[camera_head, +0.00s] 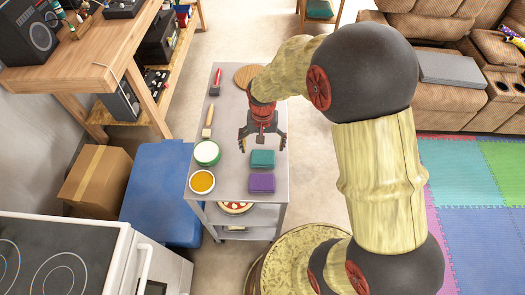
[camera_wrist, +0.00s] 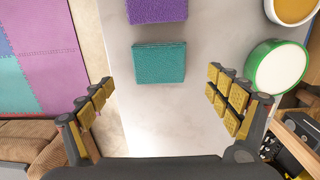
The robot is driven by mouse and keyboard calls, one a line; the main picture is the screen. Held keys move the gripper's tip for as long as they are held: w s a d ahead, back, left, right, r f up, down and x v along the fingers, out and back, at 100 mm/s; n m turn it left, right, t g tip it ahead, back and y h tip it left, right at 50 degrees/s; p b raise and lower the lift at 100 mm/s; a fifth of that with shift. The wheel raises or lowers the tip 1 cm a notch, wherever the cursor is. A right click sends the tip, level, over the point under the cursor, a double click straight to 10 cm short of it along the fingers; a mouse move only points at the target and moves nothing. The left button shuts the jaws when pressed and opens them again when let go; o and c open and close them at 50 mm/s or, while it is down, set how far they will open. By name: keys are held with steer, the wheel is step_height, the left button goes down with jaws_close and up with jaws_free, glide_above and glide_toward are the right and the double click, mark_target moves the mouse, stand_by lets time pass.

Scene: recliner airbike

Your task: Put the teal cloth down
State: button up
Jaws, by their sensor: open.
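The teal cloth (camera_head: 262,159) lies folded on the top of a grey metal cart (camera_head: 228,175), just behind a folded purple cloth (camera_head: 262,183). In the wrist view the teal cloth (camera_wrist: 160,63) lies flat, just apart from the purple cloth (camera_wrist: 158,10). My gripper (camera_head: 263,145) is above the cart top, near the far side of the teal cloth. Its fingers (camera_wrist: 160,95) are spread wide with nothing between them. The teal cloth lies beyond the fingertips in the wrist view and does not touch them.
A green-rimmed bowl (camera_head: 207,152), a bowl of yellow-orange contents (camera_head: 201,182), a brush (camera_head: 208,122), a red-handled tool (camera_head: 216,82) and a round wooden board (camera_head: 247,75) are on the cart. A wooden workbench (camera_head: 95,60) stands left, a stove (camera_head: 75,260) lower left.

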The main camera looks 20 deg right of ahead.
step_height(320, 180, up, 6)
steer(key=p, duration=0.1)
step_height(320, 180, up, 14)
steer(key=n+t, duration=0.2)
glide_above(263, 157)
steer(key=s, duration=0.6)
steer(key=s+r+n+t, duration=0.2)
steer(key=s+r+t, duration=0.1)
steer(key=s+r, duration=0.6)
steer(key=s, duration=0.3)
steer(key=shift+s+n+t, duration=0.25)
steer(key=shift+n+t, duration=0.05)
steer(key=shift+a, duration=0.1)
